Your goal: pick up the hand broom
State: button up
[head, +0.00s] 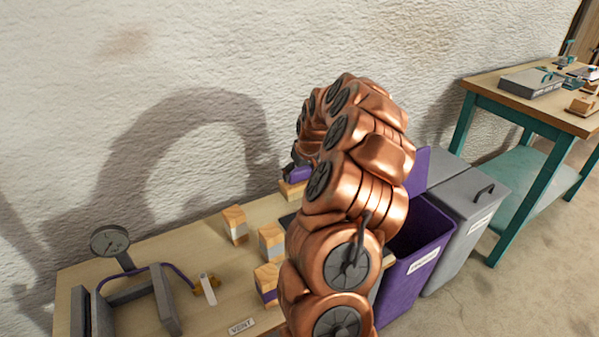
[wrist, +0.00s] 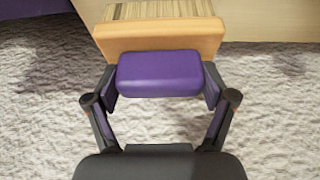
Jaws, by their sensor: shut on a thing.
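The hand broom has a purple grip (wrist: 160,73), a wooden head (wrist: 160,38) and pale bristles at the top of the wrist view. My gripper (wrist: 161,96) is shut on the purple grip, with one finger on each side of it. In the head view the hand broom (head: 293,189) shows partly, beside the wall at the back of the workbench. My copper arm hides the rest. I cannot tell whether the broom touches the bench.
Several wood blocks (head: 235,225), a gauge (head: 111,241) and a clamp-like frame (head: 166,298) stand on the workbench (head: 205,235). A purple bin (head: 415,262) and grey bin (head: 462,232) stand to its right. A teal-legged table (head: 530,112) is farther right.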

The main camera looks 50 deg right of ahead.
jog(key=s+a+r, duration=0.1)
jog(key=s+a, duration=0.9)
jog(key=shift+s+r+b, duration=0.15)
jog(key=shift+b, duration=0.25)
